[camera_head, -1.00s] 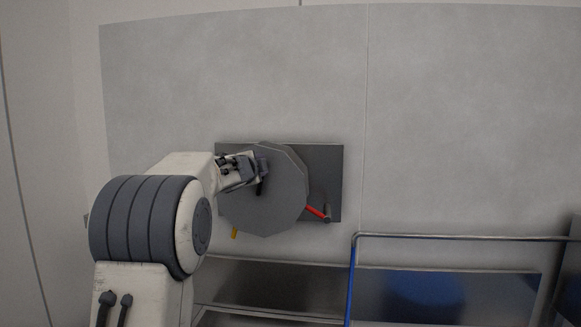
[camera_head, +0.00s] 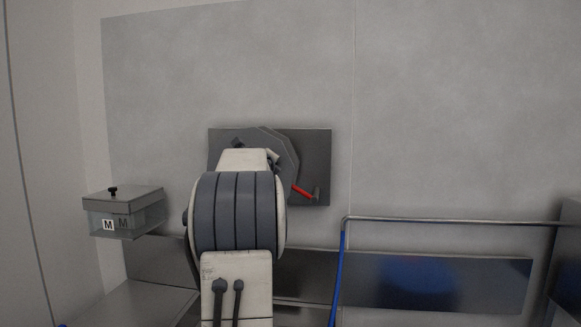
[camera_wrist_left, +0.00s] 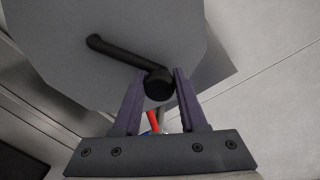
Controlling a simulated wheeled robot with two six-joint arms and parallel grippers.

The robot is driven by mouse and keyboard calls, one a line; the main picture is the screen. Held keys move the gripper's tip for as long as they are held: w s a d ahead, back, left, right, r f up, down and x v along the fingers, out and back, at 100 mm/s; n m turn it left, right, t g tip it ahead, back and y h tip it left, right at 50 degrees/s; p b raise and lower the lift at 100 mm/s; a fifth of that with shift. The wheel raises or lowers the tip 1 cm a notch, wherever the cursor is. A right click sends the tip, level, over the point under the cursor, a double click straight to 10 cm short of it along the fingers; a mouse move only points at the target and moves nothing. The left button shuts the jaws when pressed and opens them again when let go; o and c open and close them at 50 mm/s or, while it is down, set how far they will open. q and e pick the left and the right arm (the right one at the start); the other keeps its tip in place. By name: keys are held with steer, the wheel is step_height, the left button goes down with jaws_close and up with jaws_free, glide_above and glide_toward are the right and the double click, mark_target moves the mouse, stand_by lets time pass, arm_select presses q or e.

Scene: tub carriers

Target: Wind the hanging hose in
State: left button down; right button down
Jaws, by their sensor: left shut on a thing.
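The grey reel disc (camera_head: 284,149) is mounted on a dark wall plate (camera_head: 318,146). It fills the top of the left wrist view (camera_wrist_left: 60,35). A black crank arm (camera_wrist_left: 122,54) lies across its face and ends in a round black knob (camera_wrist_left: 158,88). My left gripper (camera_wrist_left: 160,78) is shut on this knob, one finger on each side. In the head view my left arm covers the gripper and most of the disc. A red lever (camera_head: 301,191) sticks out at the disc's lower right. The hose does not show now. My right gripper is not in view.
A clear box with a grey lid (camera_head: 124,197) and M labels is on the left. A blue and metal rail (camera_head: 440,221) stands at the lower right, before a dark panel (camera_head: 500,287). The wall (camera_head: 230,60) above the reel is bare.

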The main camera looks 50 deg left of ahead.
arm_select(q)
steer(key=shift+w+d+f+m+b, duration=0.1)
steer(key=shift+d+f+m+b, duration=0.05)
steer(key=shift+f+m+b, duration=0.5)
steer(key=shift+r, duration=0.1)
steer(key=shift+c, duration=2.3)
jaws_free()
steer(key=f+b+v, duration=0.1)
steer(key=b+v, duration=0.1)
steer(key=v, duration=0.8)
steer(key=shift+d+r, duration=0.3)
steer(key=shift+r, duration=0.1)
